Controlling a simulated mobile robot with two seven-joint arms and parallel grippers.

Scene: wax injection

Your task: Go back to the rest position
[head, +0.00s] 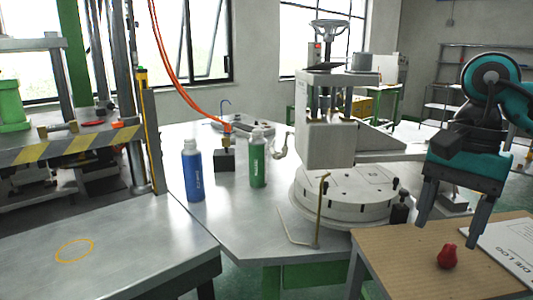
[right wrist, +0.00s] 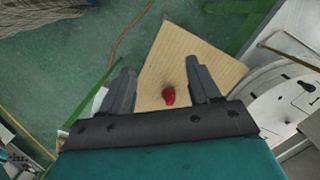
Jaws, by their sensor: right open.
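My right gripper (head: 450,225) comes in from the right in the head view, with its fingers pointing down over a small wooden table. Its fingers are spread apart with nothing between them; the right wrist view also shows the open fingers (right wrist: 163,92). A small red object (head: 447,256) lies on the wooden table top (head: 395,265) below the fingers, apart from them. It shows between the fingers in the right wrist view (right wrist: 168,96). My left gripper is not in view.
A blue bottle (head: 193,172) and a green bottle (head: 258,163) stand on the metal table (head: 240,230). A wax press with a round base (head: 345,215) stands right of them. A printed log sheet (head: 510,245) lies on the wooden table.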

